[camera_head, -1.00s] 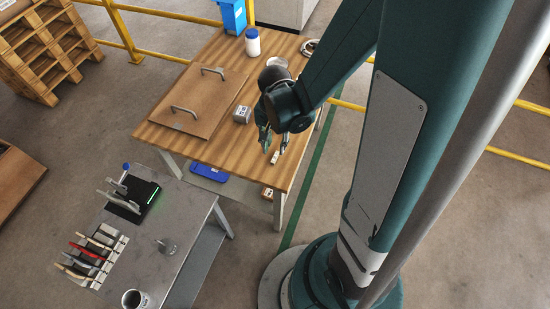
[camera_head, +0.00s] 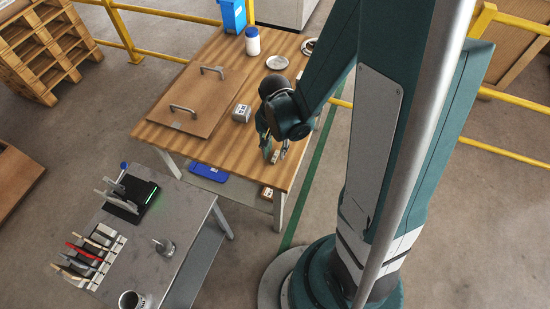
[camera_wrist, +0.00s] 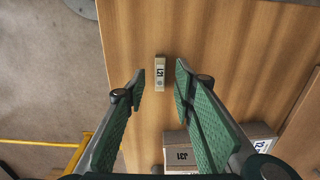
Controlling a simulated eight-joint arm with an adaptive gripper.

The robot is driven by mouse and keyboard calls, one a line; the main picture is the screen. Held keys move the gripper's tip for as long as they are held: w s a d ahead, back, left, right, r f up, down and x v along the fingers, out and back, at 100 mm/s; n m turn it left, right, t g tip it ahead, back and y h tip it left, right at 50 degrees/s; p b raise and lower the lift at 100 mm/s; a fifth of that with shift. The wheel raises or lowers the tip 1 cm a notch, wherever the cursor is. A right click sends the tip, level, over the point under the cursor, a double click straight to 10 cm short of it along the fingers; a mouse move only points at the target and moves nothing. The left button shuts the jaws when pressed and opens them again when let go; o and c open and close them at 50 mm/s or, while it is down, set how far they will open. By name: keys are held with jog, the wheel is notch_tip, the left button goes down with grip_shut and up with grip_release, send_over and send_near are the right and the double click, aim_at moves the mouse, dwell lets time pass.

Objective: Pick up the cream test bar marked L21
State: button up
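The cream test bar (camera_wrist: 160,73) lies on the wooden table in the wrist view, with a dark label that appears to read L21. It also shows in the head view (camera_head: 275,156) near the table's front right edge. My gripper (camera_wrist: 159,77) is open, with one green-padded finger on each side of the bar and clear gaps between. The fingers point down at the table; the bar rests on the wood and is not held. In the head view my gripper (camera_head: 274,150) is right at the bar and partly covers it.
A grey block marked J31 (camera_wrist: 180,155) stands near the gripper in the wrist view. On the wooden table (camera_head: 220,162) are a board with two handles (camera_head: 199,98), a white jar (camera_head: 252,42) and a dish (camera_head: 277,62). A grey table (camera_head: 185,205) holds a rack of tiles.

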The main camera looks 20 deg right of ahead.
jog(key=shift+f, duration=1)
jog(key=shift+c, duration=0.6)
jog(key=c, duration=0.7)
